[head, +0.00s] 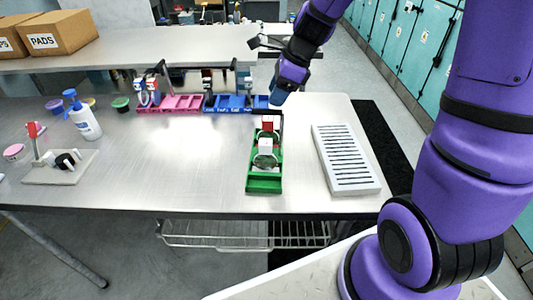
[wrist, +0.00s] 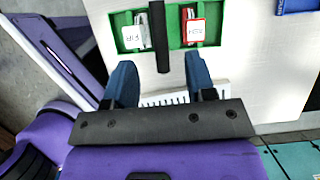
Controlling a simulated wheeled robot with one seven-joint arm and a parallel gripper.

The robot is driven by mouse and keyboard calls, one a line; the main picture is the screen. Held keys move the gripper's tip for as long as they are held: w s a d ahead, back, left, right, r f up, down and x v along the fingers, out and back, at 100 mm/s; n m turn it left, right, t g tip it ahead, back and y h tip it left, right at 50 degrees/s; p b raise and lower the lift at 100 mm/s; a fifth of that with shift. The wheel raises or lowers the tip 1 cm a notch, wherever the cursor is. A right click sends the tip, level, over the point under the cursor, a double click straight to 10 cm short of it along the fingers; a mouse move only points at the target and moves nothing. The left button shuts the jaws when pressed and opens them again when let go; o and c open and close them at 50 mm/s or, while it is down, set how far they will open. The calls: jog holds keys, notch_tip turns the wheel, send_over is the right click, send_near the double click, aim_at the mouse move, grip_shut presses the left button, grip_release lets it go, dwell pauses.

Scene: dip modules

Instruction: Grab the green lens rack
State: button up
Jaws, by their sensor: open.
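The green lens rack (head: 264,185) lies lengthwise on the metal table, right of the middle, in the head view. It holds a white-labelled and a red-labelled lens module; a dark upright handle part shows at its back end. In the wrist view the rack (wrist: 174,30) spans the top, with the dark handle bar (wrist: 159,40) standing out between the two modules. My gripper (head: 281,98) is above the table near the rack's far end. In the wrist view its blue fingers (wrist: 160,82) are wide apart, with nothing between the tips, and the bar lies ahead of the gap.
A white slotted tray (head: 347,160) lies right of the rack. Pink (head: 172,104) and blue (head: 235,104) racks stand behind, to the left. A spray bottle (head: 84,120) and a small fixture (head: 60,165) are at the left. The table's middle is clear.

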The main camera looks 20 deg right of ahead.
aim_at(267, 111)
jog(key=shift+x, duration=3.3)
